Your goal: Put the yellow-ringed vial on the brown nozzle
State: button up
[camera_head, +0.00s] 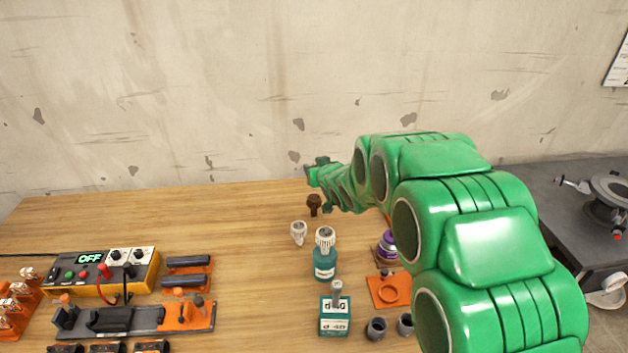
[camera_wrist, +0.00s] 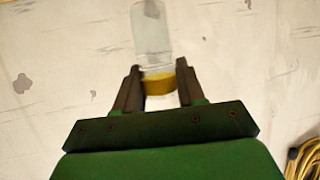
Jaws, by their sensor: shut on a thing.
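My gripper (camera_wrist: 158,84) is shut on the yellow-ringed vial (camera_wrist: 151,30) in the wrist view. The vial is clear, and its yellow ring (camera_wrist: 159,84) sits between the two dark fingers. The vial's body points away from the gripper, against the wall. In the head view my green arm reaches toward the back of the table, and I cannot make out the vial there. The brown nozzle (camera_head: 314,204) stands near the back of the wooden table, just below the far end of my arm.
A white nozzle (camera_head: 299,232) and a teal bottle with a white top (camera_head: 324,262) stand in front of the brown nozzle. A teal box (camera_head: 335,318), orange plate (camera_head: 389,291) and purple-banded container (camera_head: 387,244) are nearer. A yellow meter (camera_head: 105,272) is left. The back-left table is clear.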

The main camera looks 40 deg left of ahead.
jog(key=shift+w+a+f, duration=0.5)
jog(key=shift+a+f, duration=0.05)
jog(key=shift+f, duration=0.15)
jog(key=shift+w+a+f, duration=0.2)
jog(key=shift+a+f, duration=0.05)
jog(key=shift+f, duration=0.2)
jog(key=shift+w+a+f, duration=0.2)
jog(key=shift+f, duration=1.75)
jog(key=shift+f, duration=0.15)
jog(key=o, duration=1)
jog(key=shift+o, duration=0.2)
jog(key=shift+r, duration=0.2)
